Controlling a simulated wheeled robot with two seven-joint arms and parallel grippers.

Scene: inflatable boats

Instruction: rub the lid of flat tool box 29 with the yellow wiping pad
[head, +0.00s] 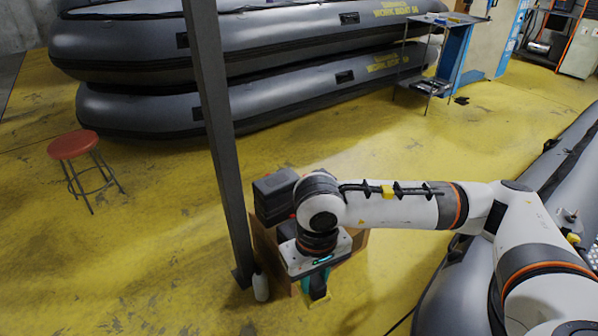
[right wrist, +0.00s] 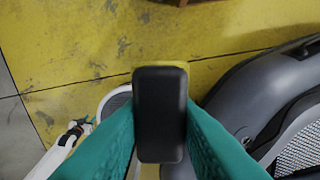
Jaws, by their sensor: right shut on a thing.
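My right gripper (head: 318,283) points down with its teal fingers low at the front of a brown stand. In the right wrist view, its fingers (right wrist: 160,125) are shut on the wiping pad (right wrist: 160,112), whose black block faces the camera and whose yellow edge shows at the top. In the head view, the pad is partly hidden by the gripper. A dark box (head: 272,195), which may be flat tool box 29, sits on the stand left of my right wrist. No number is readable, and my arm hides part of the stand top.
The brown stand (head: 268,245) is beside a grey post (head: 222,130). A white bottle (head: 261,287) stands on the floor by it. A red stool (head: 74,146) is at left, stacked grey boats (head: 280,95) behind, and another boat (head: 450,295) at right. Yellow floor is open at left.

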